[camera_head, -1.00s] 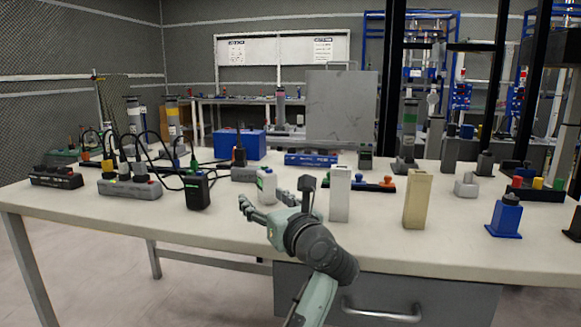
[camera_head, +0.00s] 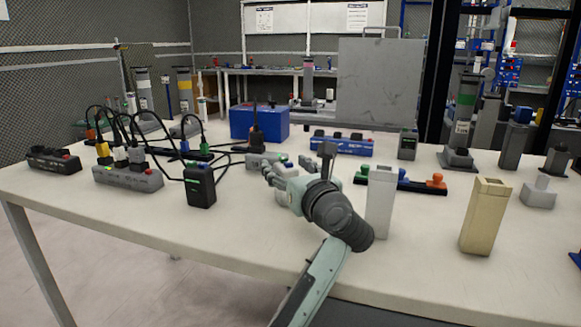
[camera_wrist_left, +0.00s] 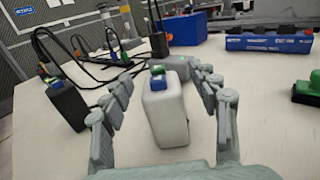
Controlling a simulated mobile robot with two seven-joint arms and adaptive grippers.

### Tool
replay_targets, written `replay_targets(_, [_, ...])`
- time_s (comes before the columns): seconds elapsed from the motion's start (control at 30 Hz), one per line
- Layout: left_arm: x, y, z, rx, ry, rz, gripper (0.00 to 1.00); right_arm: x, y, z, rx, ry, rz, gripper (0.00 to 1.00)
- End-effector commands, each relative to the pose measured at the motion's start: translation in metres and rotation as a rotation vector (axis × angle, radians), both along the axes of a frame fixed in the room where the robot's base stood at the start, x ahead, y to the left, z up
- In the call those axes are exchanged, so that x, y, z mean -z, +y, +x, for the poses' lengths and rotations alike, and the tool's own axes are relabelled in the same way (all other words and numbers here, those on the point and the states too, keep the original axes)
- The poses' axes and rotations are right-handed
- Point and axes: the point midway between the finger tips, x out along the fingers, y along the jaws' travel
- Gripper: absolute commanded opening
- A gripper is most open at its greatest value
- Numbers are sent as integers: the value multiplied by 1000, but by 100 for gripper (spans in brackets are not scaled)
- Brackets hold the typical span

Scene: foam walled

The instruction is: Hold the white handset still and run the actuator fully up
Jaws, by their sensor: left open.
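The white handset (camera_wrist_left: 168,115) stands upright on the table, with a green and a blue button on its top. My left gripper (camera_wrist_left: 163,80) is open, with one finger on each side of the handset and gaps visible between. In the head view the left gripper (camera_head: 282,174) hides most of the handset (camera_head: 287,199). I cannot tell which is the actuator. My right gripper is out of view.
A white block (camera_head: 380,208) and a beige block (camera_head: 486,215) stand to the right. The front left of the table (camera_head: 120,212) is clear.

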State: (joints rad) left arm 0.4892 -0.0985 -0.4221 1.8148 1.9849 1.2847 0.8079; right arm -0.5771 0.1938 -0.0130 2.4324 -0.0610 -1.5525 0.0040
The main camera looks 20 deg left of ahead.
Motion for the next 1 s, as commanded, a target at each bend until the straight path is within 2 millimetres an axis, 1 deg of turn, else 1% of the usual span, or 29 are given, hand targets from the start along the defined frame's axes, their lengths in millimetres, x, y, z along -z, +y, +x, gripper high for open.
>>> replay_targets(0.37, [0, 2, 1, 2, 0, -1, 60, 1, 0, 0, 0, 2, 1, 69])
replay_targets(0.47, [0, 2, 1, 1, 0, -1, 49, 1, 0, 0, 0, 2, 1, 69])
replay_targets(0.83, [0, 2, 1, 1, 1, -1, 3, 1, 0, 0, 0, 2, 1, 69])
replay_targets(0.87, [0, 2, 1, 1, 1, -1, 3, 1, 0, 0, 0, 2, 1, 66])
replay_targets(1.0, [0, 2, 1, 1, 1, -1, 3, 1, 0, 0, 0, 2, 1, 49])
